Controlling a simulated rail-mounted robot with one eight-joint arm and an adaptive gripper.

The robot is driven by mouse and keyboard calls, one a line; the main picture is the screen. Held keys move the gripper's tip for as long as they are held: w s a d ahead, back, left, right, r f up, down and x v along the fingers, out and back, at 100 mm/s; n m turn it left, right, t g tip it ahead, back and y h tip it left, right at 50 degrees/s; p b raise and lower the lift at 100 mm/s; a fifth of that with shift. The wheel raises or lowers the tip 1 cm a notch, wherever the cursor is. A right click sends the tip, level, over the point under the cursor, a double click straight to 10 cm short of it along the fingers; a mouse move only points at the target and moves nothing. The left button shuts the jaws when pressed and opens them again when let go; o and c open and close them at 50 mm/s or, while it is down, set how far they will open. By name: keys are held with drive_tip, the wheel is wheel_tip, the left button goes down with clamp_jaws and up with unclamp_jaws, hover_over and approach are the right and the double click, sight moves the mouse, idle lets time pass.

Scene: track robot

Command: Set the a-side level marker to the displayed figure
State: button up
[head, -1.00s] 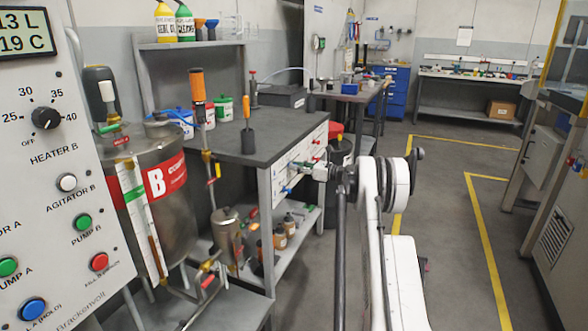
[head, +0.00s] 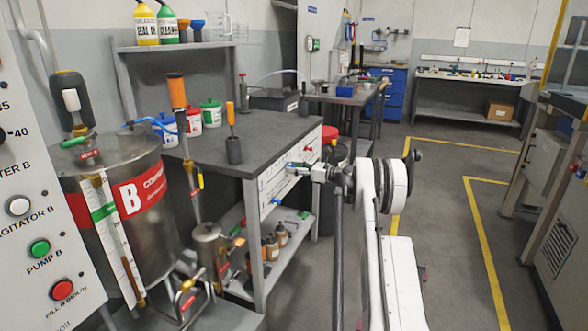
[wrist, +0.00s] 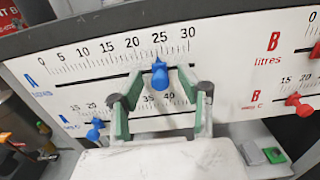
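The front board (wrist: 100,65) carries a scale marked A litres, 0 to 30, above a slot. Its blue level marker (wrist: 160,76) sits in the slot at about 25. My gripper (wrist: 161,96) is open, with green and grey fingers either side of the marker, visibly apart from it. A second blue marker (wrist: 95,132) is on the lower A scale, partly behind a finger. In the head view my gripper (head: 302,169) is at the board on the bench front. The number display is outside the current views.
Red B markers (wrist: 298,105) sit on the board's right side. A steel tank B (head: 150,205) and the control panel (head: 30,230) stand at the left. The bench top (head: 225,140) holds several tubs. The floor (head: 445,230) at right is open.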

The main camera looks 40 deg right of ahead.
drive_tip(key=v, duration=1.2)
idle(0.5)
